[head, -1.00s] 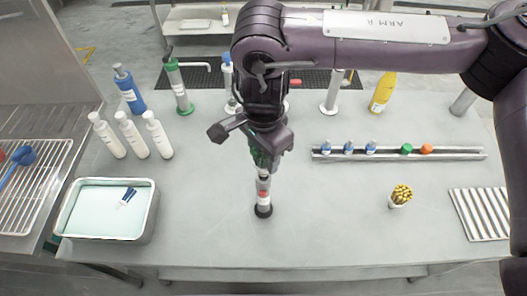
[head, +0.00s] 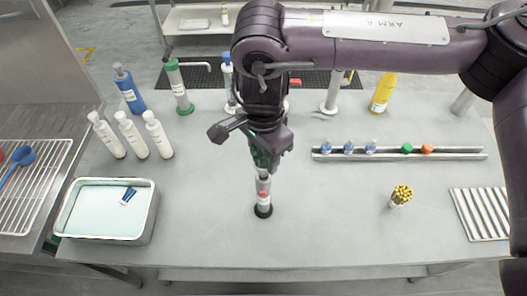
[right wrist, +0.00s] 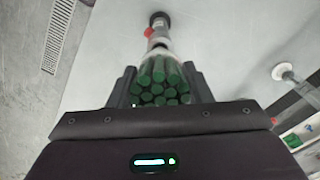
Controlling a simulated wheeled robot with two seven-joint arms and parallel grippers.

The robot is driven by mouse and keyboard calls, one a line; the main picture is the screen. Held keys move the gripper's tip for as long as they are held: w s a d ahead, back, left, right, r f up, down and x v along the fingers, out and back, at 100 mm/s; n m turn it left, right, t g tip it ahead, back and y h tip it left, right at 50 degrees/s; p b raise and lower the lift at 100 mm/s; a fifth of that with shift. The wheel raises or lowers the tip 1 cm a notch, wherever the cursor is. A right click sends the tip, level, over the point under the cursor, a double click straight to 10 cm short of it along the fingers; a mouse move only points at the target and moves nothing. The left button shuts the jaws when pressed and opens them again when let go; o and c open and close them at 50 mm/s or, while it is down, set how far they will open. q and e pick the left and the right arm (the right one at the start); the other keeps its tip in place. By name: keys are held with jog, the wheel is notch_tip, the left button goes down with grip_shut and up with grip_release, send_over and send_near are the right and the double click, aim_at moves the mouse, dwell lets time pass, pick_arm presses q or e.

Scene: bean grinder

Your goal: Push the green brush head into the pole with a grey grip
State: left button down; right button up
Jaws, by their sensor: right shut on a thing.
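My right gripper (head: 262,160) is shut on the green brush head (head: 260,158), partly hidden by the fingers. In the right wrist view my right gripper (right wrist: 160,88) has the head's green bristle bundle (right wrist: 158,82) between its fingers. Right below it in the head view is an upright pole (head: 263,199) with a grey body, a red mark and a black base. It also shows beyond the bristles in the right wrist view (right wrist: 157,38). The head is in line with the pole's top; the join is hidden, so I cannot tell how deep it sits. My left gripper is out of view.
More upright poles stand at the back, one with a green sleeve (head: 180,92). Three white bottles (head: 132,136) and a water tray (head: 105,212) are at left. A rail (head: 400,155) with small caps, a cup of yellow sticks (head: 400,196) and a striped rack (head: 482,212) are at right.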

jog(key=shift+f+b, duration=1.25)
jog(key=shift+f, duration=0.4)
jog(key=o, duration=1.1)
jog(key=shift+c, duration=0.2)
notch_tip(320, 180, up, 8)
jog(key=shift+f+b, duration=0.1)
jog(key=shift+b, duration=0.45)
jog(key=shift+s+f, duration=0.1)
